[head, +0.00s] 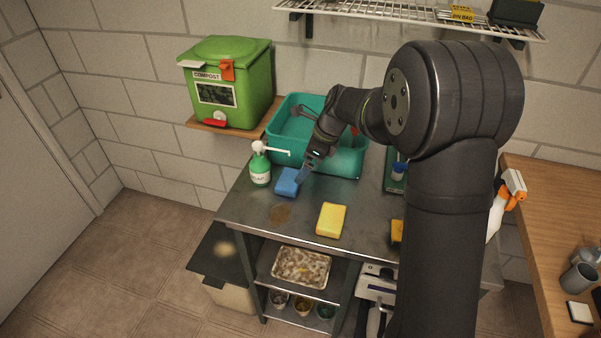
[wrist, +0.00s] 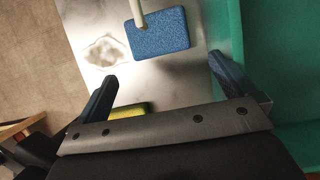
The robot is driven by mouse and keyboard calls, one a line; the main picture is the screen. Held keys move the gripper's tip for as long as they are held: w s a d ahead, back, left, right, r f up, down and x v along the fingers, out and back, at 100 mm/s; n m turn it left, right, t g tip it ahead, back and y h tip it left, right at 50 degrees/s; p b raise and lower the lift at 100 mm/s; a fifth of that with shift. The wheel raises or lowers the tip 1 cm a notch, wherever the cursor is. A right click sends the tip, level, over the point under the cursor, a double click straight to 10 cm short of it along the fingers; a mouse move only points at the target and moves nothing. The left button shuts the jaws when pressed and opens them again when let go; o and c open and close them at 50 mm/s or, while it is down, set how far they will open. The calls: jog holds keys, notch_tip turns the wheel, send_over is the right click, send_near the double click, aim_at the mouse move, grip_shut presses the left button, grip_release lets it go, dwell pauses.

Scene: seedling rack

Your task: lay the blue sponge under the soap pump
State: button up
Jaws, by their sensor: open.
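The green soap pump (head: 260,171) stands upright on the steel table, its white spout pointing right. The blue sponge (head: 286,183) lies flat on the table to the right of the bottle, below the spout. In the wrist view the white spout (wrist: 138,14) crosses over the top left part of the blue sponge (wrist: 164,40); the bottle is out of that view. My gripper (head: 305,174) is beside the sponge in the head view. In the wrist view its fingers (wrist: 161,68) are spread wide with nothing between them, the sponge lying beyond the tips.
A teal basin (head: 340,160) stands close behind and right of my gripper. A yellow sponge (head: 331,220) lies nearer the front edge. A brown stain (head: 279,213) marks bare table. A green compost bin (head: 228,85) sits on a wall shelf at the back left.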

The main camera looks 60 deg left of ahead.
aim_at(291, 179)
jog(key=v, duration=0.3)
jog(key=shift+w+d+r, duration=0.1)
jog(key=shift+d+r, duration=0.05)
jog(key=shift+r, duration=0.15)
jog(key=x, duration=1.2)
jog(key=shift+f, duration=0.15)
notch_tip(291, 179, up, 3)
jog(key=shift+f, duration=0.15)
jog(key=shift+r, duration=0.75)
